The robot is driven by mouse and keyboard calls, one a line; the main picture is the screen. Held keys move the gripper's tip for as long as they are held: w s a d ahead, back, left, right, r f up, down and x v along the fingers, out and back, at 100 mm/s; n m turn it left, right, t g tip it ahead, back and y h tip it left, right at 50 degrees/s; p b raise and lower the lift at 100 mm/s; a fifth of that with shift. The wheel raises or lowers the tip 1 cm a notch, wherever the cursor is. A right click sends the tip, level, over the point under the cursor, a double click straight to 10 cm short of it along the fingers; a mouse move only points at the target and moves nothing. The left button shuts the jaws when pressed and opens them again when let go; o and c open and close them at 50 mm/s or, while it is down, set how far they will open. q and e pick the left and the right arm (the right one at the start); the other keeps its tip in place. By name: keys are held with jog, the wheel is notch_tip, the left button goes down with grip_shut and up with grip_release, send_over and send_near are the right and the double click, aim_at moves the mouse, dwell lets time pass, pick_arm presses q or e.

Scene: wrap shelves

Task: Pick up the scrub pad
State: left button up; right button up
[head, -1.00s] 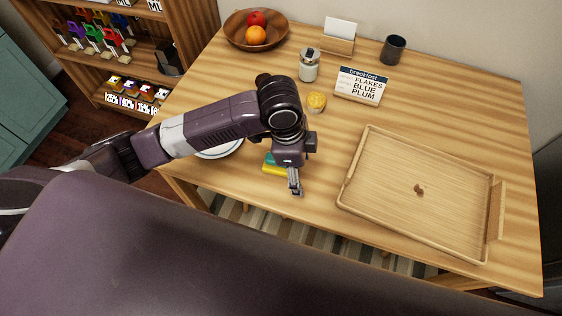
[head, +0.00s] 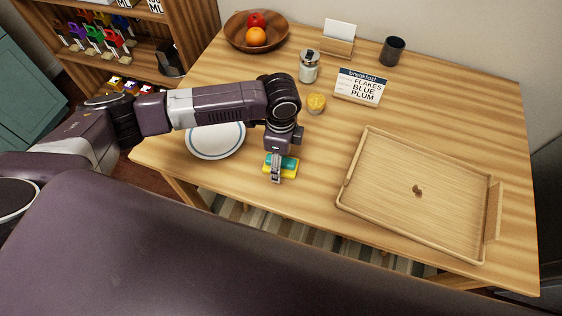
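The scrub pad (head: 290,168) is yellow with a teal-green top and lies on the wooden table near its front edge. My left gripper (head: 277,179) points down right over the pad and hides its middle. The fingers look narrow from here, and I cannot tell whether they are open or shut, or whether they touch the pad. My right gripper is not in view.
A white plate (head: 215,143) with a blue rim lies left of the pad. A wooden tray (head: 371,137) stands to the right. A yellow-topped jar (head: 316,103), a glass shaker (head: 309,68) and a breakfast sign (head: 360,87) stand behind. The table between pad and tray is clear.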

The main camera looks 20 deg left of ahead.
pick_arm(q)
jog(key=shift+f, duration=0.35)
jog(key=shift+c, duration=0.6)
jog(key=c, duration=1)
jog(key=shift+r, duration=0.1)
notch_tip(320, 180, up, 20)
jog(key=shift+f+b, duration=0.1)
jog(key=shift+b, duration=0.4)
